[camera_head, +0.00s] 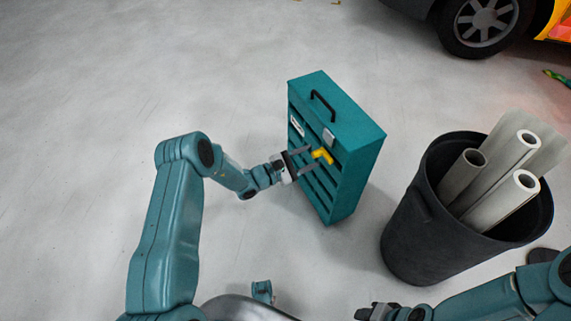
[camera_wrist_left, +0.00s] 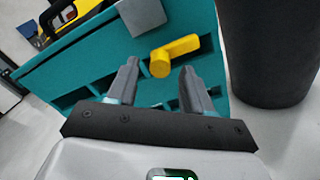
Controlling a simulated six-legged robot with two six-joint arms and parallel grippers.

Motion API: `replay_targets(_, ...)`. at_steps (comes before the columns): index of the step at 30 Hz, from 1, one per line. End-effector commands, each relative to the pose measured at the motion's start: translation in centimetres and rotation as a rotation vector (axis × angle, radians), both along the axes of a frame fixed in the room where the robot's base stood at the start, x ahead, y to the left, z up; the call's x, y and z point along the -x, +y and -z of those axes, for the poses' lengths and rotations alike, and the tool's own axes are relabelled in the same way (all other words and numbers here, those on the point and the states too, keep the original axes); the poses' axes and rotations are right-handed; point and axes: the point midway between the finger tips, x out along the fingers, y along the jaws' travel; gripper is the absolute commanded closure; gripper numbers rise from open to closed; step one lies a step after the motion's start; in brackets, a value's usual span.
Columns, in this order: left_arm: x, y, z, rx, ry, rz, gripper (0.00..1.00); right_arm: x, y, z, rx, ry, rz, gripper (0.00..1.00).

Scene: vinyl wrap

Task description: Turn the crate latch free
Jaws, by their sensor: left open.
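The teal crate (camera_head: 345,130) stands upright on the floor, with a black handle on top and slotted openings on its front. Its yellow latch (camera_head: 322,155) sits on the front near the upper right edge. In the left wrist view the latch (camera_wrist_left: 174,54) is an L-shaped yellow piece just beyond the fingertips. My left gripper (camera_head: 309,158) is open in front of the crate, its two fingers pointing at the latch on either side of it. Contact between fingers and latch cannot be told. My right gripper (camera_head: 366,312) is low at the bottom edge, away from the crate, and only partly visible.
A black bin (camera_head: 420,235) with several rolls (camera_head: 504,200) stands right of the crate. A car wheel (camera_head: 485,22) is at the upper right. The grey floor (camera_head: 130,80) left of the crate is clear.

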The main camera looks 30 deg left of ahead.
Motion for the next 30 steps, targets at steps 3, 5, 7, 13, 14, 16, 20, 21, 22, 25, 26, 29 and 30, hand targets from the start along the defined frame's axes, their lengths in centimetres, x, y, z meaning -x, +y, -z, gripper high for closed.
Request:
replay_targets(3,2.2,1.8,-0.3,0.001,0.003,-0.006,0.49,0.1,0.1,-1.1,0.0,0.001,-0.003,0.57)
replay_targets(5,3.6,2.8,-0.4,0.002,0.003,-0.006,0.49,0.1,0.1,-1.5,0.0,0.001,-0.003,0.57)
replay_targets(7,5.1,3.9,-0.4,0.001,0.003,-0.006,0.49,0.1,0.1,-1.9,0.0,0.0,-0.002,0.57)
replay_targets(13,9.1,6.8,-0.3,0.0,0.001,-0.004,0.49,0.0,0.1,-2.8,0.0,0.0,-0.002,0.57)
replay_targets(14,9.6,7.1,-0.2,0.0,0.002,-0.005,0.49,0.0,0.0,-2.9,0.0,0.0,-0.002,0.57)
replay_targets(16,10.6,7.7,-0.2,0.0,0.002,-0.003,0.49,0.0,0.1,-3.0,0.0,0.0,-0.002,0.57)
replay_targets(20,11.7,8.5,-0.1,0.0,0.0,-0.002,0.49,0.0,0.0,-3.2,0.0,0.0,-0.002,0.57)
replay_targets(21,11.8,8.6,-0.1,0.0,0.0,-0.001,0.49,0.0,0.1,-3.2,0.0,0.0,-0.002,0.57)
replay_targets(22,11.9,8.7,-0.1,0.0,0.0,-0.001,0.49,0.0,0.0,-3.2,0.0,0.0,-0.002,0.57)
replay_targets(25,12.1,8.7,-0.1,0.0,-0.001,0.001,0.49,0.0,0.1,-3.2,0.0,0.0,-0.002,0.57)
replay_targets(26,12.1,8.7,-0.1,0.0,-0.001,0.001,0.49,0.0,0.0,-3.2,0.0,0.0,-0.002,0.57)
replay_targets(29,12.1,8.7,0.0,0.0,-0.001,0.001,0.49,0.0,0.0,-3.2,0.0,0.0,-0.002,0.57)
replay_targets(30,12.1,8.7,0.0,0.0,-0.001,0.001,0.49,0.0,0.0,-3.2,0.0,0.0,-0.002,0.57)
